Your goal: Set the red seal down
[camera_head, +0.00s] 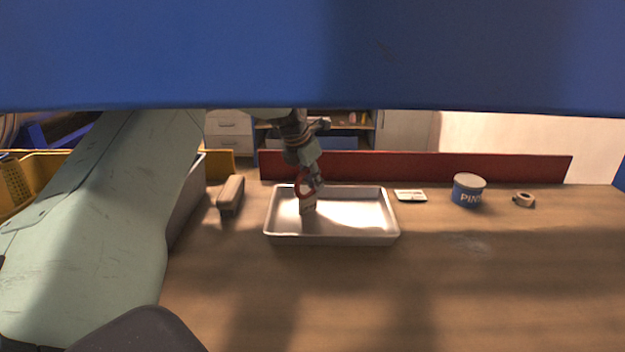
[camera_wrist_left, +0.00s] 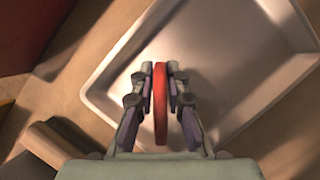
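The red seal (camera_head: 299,188) is a ring held upright above the left part of a shallow metal tray (camera_head: 338,240). My left gripper (camera_head: 311,184) points down over the tray. In the left wrist view my left gripper (camera_wrist_left: 160,70) has a finger on each side of the red seal (camera_wrist_left: 160,110), which shows edge-on between them. The fingers look closed on it. The tray (camera_wrist_left: 225,75) lies beneath in that view. I cannot tell whether the seal's lower edge touches the tray. My right gripper is not in view.
A brown block (camera_head: 231,193) lies left of the tray. To the right are a small green-white box (camera_head: 410,195), a blue tin (camera_head: 468,190) and a tape roll (camera_head: 523,199). A red board (camera_head: 430,166) runs along the back. The front tabletop is clear.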

